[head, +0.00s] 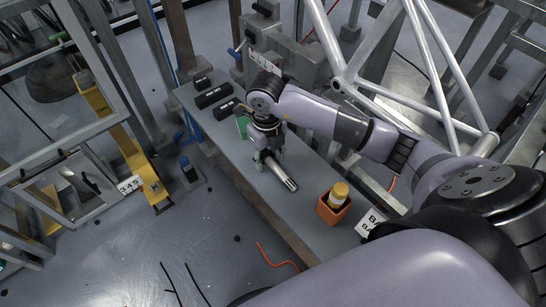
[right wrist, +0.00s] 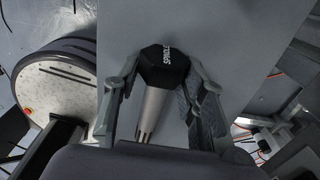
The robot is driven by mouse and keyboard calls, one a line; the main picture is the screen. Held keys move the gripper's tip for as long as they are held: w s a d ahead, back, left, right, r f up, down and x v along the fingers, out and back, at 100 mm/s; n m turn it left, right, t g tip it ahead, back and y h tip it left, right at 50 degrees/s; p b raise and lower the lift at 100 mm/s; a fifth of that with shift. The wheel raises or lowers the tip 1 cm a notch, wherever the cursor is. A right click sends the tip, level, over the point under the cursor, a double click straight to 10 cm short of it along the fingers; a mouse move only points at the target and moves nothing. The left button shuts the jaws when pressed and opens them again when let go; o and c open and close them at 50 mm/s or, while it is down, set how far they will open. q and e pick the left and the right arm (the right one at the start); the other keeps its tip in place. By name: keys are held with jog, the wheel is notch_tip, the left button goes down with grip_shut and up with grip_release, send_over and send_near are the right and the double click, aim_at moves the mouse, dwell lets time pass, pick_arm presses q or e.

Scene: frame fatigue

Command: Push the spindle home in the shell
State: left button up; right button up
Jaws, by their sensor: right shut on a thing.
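My right gripper (head: 268,158) is low over the grey bench, its fingers pointing down. In the right wrist view its two fingers (right wrist: 163,78) are closed on either side of the spindle (right wrist: 152,108). The spindle has a black head lettered "SPINDLE" and a silver shaft with a slotted end. In the head view the silver shaft (head: 280,172) sticks out from the gripper toward the lower right, close above or on the bench. I cannot tell which. No separate shell can be made out. My left gripper is not in view.
The grey bench (head: 232,152) carries black lettered blocks (head: 214,96) at its far end and an orange box (head: 333,211) with a yellow-topped cylinder (head: 339,192) nearer. A green piece (head: 242,127) is partly hidden behind my gripper. A metal tube frame (head: 432,65) stands at right.

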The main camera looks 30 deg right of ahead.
jog(key=shift+r, duration=0.1)
jog(key=shift+r, duration=0.65)
pick_arm(q)
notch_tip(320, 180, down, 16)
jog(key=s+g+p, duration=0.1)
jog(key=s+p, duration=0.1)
jog(key=p, duration=0.2)
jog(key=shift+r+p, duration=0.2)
jog(key=shift+p, duration=0.1)
pick_arm(e)
notch_tip(320, 180, up, 19)
jog(key=shift+f, duration=0.2)
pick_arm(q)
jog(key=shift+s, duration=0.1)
pick_arm(e)
jog(key=o, duration=0.7)
jog(key=c, duration=0.4)
